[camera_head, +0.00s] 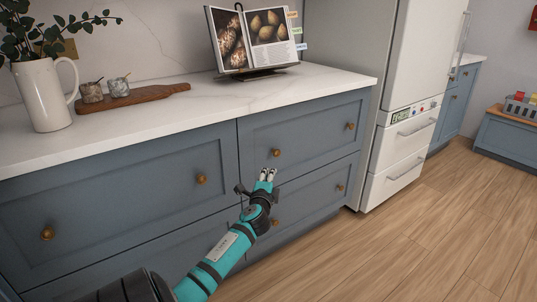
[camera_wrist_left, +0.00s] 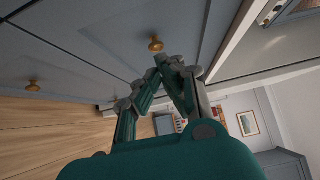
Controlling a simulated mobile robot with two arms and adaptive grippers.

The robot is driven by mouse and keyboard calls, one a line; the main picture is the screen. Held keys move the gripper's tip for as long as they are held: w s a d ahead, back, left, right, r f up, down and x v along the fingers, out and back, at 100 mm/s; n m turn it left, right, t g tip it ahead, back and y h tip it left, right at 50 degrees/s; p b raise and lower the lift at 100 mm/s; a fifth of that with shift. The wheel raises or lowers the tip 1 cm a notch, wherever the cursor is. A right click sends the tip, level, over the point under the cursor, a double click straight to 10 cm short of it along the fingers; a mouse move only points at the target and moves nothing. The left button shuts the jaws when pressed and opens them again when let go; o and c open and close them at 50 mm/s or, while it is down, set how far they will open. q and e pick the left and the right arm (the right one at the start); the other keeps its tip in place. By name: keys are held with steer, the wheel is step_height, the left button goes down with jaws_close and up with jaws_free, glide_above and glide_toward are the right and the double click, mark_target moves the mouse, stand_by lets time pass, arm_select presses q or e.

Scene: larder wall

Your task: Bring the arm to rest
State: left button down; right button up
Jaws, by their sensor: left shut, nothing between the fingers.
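My left arm reaches in from the bottom of the head view, and its left gripper (camera_head: 267,174) is in front of the blue drawers. The gripper is shut and empty. In the left wrist view the fingertips (camera_wrist_left: 170,62) meet just below a brass knob (camera_wrist_left: 155,44) in the picture; I cannot tell whether they touch it. In the head view a brass knob (camera_head: 276,153) sits just above the fingertips, and another brass knob (camera_head: 275,222) is partly beside the wrist. The drawer fronts (camera_head: 310,128) look closed. My right gripper does not show.
The marble counter (camera_head: 200,110) holds a white pitcher (camera_head: 45,95), a wooden board (camera_head: 135,97) with two small jars, and a cookbook on a stand (camera_head: 250,40). A white fridge (camera_head: 400,130) stands to the right. The wooden floor (camera_head: 430,230) is clear.

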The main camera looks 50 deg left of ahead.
arm_select(q)
steer(key=shift+s+d, duration=0.3)
